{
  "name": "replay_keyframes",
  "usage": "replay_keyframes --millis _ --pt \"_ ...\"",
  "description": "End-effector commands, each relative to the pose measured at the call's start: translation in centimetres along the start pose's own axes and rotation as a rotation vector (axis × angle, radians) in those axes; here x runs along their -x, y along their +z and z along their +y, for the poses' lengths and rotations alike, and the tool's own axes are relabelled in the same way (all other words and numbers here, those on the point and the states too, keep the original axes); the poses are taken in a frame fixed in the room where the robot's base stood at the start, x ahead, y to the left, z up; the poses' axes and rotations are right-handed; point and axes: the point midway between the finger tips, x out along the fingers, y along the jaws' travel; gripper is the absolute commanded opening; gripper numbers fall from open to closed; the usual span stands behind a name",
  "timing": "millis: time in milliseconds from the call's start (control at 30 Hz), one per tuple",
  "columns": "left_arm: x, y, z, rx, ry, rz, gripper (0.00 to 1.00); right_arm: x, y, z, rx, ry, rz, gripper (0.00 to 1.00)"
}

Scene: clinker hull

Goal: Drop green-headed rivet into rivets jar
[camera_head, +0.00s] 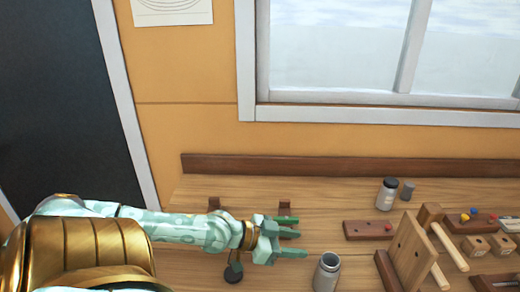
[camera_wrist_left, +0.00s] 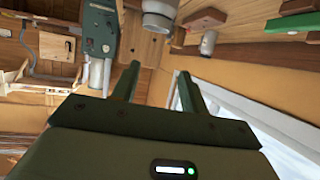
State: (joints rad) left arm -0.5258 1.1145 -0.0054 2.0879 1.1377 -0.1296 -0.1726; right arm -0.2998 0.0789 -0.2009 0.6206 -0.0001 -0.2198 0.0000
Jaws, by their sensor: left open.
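My left gripper (camera_head: 299,236) is open over the left part of the bench, with nothing seen between its fingers. In the left wrist view its two green fingers (camera_wrist_left: 158,88) stand apart. An open grey jar (camera_head: 327,272) stands to the right of the gripper, near the bottom of the head view. A dark-lidded jar with a pale label (camera_head: 387,194) stands farther back. I cannot read which is the rivets jar. I cannot make out a green-headed rivet. A wooden block (camera_head: 362,231) holds a red-headed piece (camera_head: 388,227). My right gripper is not in view.
A small grey cylinder (camera_head: 408,191) stands beside the lidded jar. An upright wooden board (camera_head: 411,252), a mallet (camera_head: 449,246) and a block with coloured heads (camera_head: 455,222) crowd the right. A dark round-based object (camera_head: 233,272) is close below my left wrist.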

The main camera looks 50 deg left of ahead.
Motion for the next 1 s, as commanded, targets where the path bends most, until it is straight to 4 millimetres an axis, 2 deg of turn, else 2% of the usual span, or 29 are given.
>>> replay_keyframes --millis 100,500,700,1000 --pt "2.3 -0.2 0.1 -0.001 0.003 -0.007 0.44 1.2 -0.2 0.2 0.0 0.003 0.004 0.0" --pt "8.0 -0.5 0.0 -0.001 0.001 0.0 0.44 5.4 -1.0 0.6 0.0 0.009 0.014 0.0" --pt "9.0 -0.2 0.1 0.001 0.002 0.002 0.44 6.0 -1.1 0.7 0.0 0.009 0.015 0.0" --pt "9.0 -0.1 0.0 0.0 0.002 0.002 0.44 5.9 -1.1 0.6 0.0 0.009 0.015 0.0"
